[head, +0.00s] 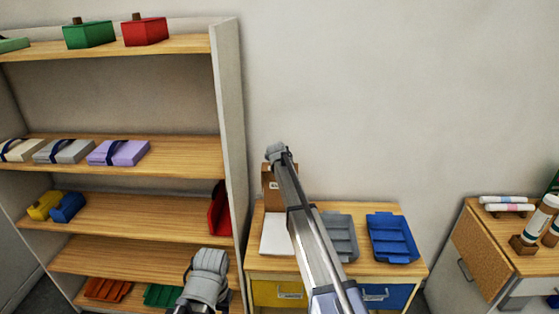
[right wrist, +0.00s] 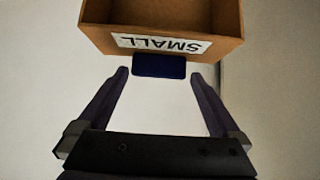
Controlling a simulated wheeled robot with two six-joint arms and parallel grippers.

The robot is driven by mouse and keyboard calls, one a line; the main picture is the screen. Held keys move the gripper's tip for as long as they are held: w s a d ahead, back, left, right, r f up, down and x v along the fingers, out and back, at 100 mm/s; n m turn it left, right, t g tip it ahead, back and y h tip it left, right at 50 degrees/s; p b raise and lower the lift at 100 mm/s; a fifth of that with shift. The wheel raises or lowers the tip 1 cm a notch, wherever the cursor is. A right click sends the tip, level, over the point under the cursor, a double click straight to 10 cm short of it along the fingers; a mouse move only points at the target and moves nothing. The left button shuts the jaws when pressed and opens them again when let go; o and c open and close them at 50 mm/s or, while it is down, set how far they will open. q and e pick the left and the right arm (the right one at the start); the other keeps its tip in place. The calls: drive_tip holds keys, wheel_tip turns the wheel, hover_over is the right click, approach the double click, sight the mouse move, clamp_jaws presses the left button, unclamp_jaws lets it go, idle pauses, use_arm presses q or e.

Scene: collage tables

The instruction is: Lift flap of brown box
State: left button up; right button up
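The brown box (head: 267,184) stands at the back left of the small wooden table, partly hidden by my right arm. In the right wrist view the box (right wrist: 229,22) is at the top, with an upside-down white label reading SMALL (right wrist: 165,44). A dark blue tab (right wrist: 159,65) sits just below the label. My right gripper (right wrist: 160,76) is open, its fingertips apart on either side of the tab, with a gap at each side. My left gripper (head: 208,264) is low in front of the shelf, away from the box; its fingers cannot be made out.
A white sheet or pad (head: 277,234), a grey tray (head: 339,236) and a blue tray (head: 392,238) lie on the table (head: 409,270). The tall shelf (head: 228,100) stands close on the left. A cabinet with bottles (head: 540,218) is at the right.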

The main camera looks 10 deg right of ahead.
drive_tip(key=p+v, duration=0.4)
drive_tip(key=v, duration=0.3)
drive_tip(key=shift+s+a+r+p, duration=0.15)
drive_tip(key=shift+s+r+p, duration=0.15)
drive_tip(key=shift+p, duration=0.1)
drive_tip(key=shift+f, duration=0.1)
drive_tip(key=s+a+f+n+g+b, duration=0.1)
drive_tip(key=s+a+f+g+b, duration=0.1)
drive_tip(key=s+a+f+b, duration=0.5)
drive_tip(key=s+a+f+n+g+y+b, duration=0.1)
drive_tip(key=s+f, duration=0.4)
drive_tip(key=s, duration=0.6)
drive_tip(key=s+a+f+n+g+b, duration=0.15)
drive_tip(key=s+a+f+b, duration=0.25)
drive_tip(key=s+f, duration=0.4)
drive_tip(key=s+a+f+n+g+b, duration=0.1)
drive_tip(key=s+f+g+b, duration=0.1)
drive_tip(key=s, duration=0.7)
drive_tip(key=s+a+f+n+g+b, duration=0.1)
drive_tip(key=s+f+b, duration=0.3)
drive_tip(key=s, duration=0.5)
drive_tip(key=s+a+f+n+g+b, duration=0.1)
drive_tip(key=s+a+f+g+b, duration=0.1)
drive_tip(key=s, duration=0.7)
wheel_tip(320, 180, down, 2)
drive_tip(key=shift+s+a+g+y+b, duration=0.3)
drive_tip(key=shift+s+a+g+b, duration=0.1)
drive_tip(key=shift+b, duration=0.5)
